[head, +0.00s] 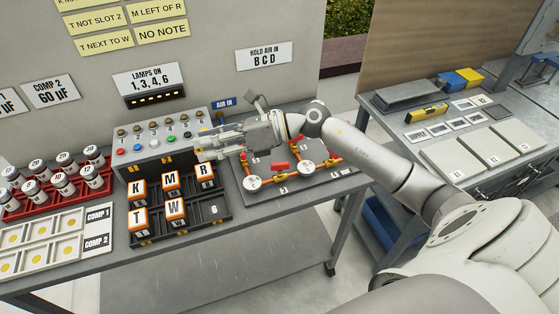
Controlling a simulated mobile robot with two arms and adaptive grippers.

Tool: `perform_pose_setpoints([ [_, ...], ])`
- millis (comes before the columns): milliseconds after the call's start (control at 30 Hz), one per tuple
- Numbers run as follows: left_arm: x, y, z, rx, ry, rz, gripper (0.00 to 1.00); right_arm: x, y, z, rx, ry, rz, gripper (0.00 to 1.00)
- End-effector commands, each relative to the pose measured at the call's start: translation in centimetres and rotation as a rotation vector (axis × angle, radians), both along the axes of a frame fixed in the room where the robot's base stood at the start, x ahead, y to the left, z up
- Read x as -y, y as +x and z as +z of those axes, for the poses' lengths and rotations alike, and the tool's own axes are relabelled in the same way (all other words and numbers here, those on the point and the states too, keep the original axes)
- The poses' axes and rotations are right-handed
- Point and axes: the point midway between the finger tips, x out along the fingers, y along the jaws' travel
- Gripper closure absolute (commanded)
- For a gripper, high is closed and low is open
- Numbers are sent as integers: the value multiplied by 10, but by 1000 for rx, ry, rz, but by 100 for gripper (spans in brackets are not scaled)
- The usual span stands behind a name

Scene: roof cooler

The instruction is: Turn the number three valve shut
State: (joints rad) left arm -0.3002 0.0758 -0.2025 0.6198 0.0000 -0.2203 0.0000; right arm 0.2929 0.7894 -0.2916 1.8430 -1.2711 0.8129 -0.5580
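The valve board (325,179) lies on the bench to the right of the letter-block tray. It carries orange-brown pipe fittings, red handles and round white gauges (252,183). One red handle (281,165) shows near the board's middle and another (300,141) further back. The small numbers are hard to read, so I cannot tell which handle is number three. My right gripper (203,144) points left above the back left of the board, its fingers apart and empty, in front of the button box. My wrist hides part of the board. My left gripper is out of view.
The button box (150,160) and the block tray (215,230) with lettered blocks stand left of the board. A red rack (62,205) holds several capacitors. A second table (400,150) stands at the right. The bench's front strip is clear.

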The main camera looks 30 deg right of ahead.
Motion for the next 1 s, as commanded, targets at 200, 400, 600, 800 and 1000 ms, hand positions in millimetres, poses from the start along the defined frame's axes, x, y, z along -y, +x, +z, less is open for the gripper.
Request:
perform_pose_setpoints([
  [200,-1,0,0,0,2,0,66,91,-7,-43,13,-595,188,66],
  [400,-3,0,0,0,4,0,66,175,-21,-52,-86,-916,267,66],
  [600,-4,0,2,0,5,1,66,204,-29,-53,-140,-1015,292,66],
  [800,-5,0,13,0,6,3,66,194,-26,-77,-144,-1014,296,66],
  [1000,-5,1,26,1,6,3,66,181,-19,-113,-144,-1010,294,66],
])
